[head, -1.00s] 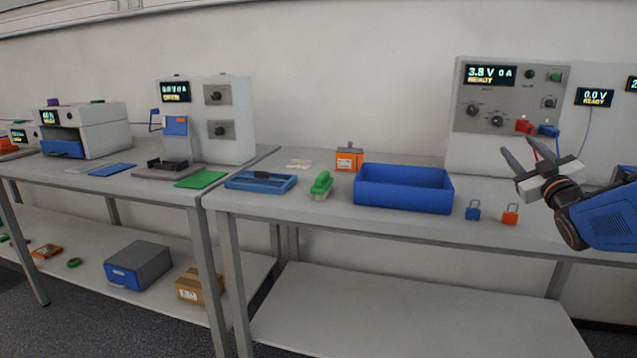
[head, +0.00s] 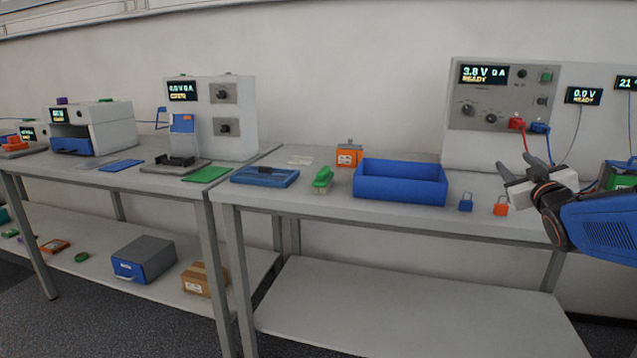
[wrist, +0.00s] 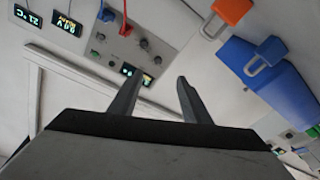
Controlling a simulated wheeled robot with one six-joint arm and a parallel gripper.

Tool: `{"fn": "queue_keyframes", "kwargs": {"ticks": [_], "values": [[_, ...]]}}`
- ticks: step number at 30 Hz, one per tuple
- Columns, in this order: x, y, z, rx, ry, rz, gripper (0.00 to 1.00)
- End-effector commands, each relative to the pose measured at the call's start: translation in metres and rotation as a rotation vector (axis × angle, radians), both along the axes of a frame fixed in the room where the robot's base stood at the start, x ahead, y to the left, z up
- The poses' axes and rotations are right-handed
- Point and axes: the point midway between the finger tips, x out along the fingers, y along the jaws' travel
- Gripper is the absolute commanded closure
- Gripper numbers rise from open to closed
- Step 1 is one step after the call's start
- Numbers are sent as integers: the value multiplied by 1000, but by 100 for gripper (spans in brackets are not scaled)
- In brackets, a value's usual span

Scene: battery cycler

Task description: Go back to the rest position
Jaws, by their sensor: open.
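My gripper (head: 527,168) is at the right in the head view, raised above the right part of the bench, in front of the battery cycler (head: 490,115). Its two fingers are apart with nothing between them. In the wrist view my gripper (wrist: 158,95) also shows open and empty. The cycler reads 3.8 V and 0 A, with a red plug (head: 517,125) and a blue plug (head: 540,128) at its front. An orange padlock (head: 501,209) and a blue padlock (head: 466,205) stand on the bench left of my gripper, apart from it.
A blue bin (head: 400,187), an orange battery-like block (head: 348,157), a green brush (head: 323,180) and a blue tray (head: 264,178) are on the same bench. Another bench with instruments (head: 224,140) stands at the left. The lower shelf (head: 400,310) is clear on the right.

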Motion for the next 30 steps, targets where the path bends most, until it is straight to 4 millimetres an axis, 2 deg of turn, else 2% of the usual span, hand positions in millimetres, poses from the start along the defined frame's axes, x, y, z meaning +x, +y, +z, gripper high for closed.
{"fn": "queue_keyframes", "kwargs": {"ticks": [5,8,14,20,24,27,30], "values": [[-22,20,-26,76,121,-49,56],[-43,36,-51,138,226,-81,56],[-98,72,-108,263,452,-126,56],[-171,117,-168,377,704,-139,56],[-230,149,-208,441,891,-129,56],[-271,169,-230,476,1013,-117,56],[-303,184,-245,497,1107,-105,56]]}}
